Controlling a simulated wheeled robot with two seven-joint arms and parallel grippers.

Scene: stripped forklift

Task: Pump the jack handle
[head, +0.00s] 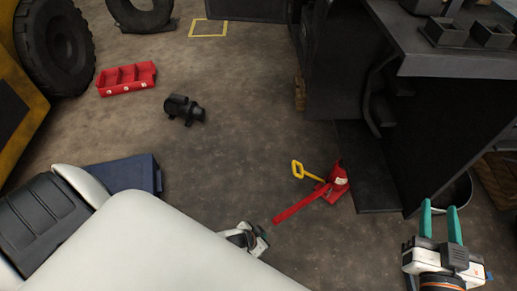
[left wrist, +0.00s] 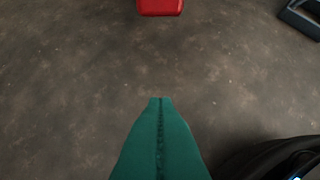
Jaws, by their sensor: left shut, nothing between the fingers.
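The red jack (head: 337,180) stands on the floor right of centre in the head view. Its long red handle (head: 296,207) slants down to the lower left, and a yellow loop grip (head: 298,169) sticks out on its left. My left gripper (head: 245,237) is left of the handle's free end and apart from it in the picture; its fingers are hidden there. In the left wrist view its green fingers (left wrist: 161,100) are shut and empty. A red piece (left wrist: 160,6) lies ahead of them; I cannot tell which part it is. My right gripper (head: 440,222) is open, with its fingers apart and empty.
A dark bench (head: 440,60) stands right of the jack. A red tray (head: 127,79), a black motor-like part (head: 184,109) and a blue box (head: 132,174) are on the left, with a tyre (head: 55,45) beyond. The floor between is clear.

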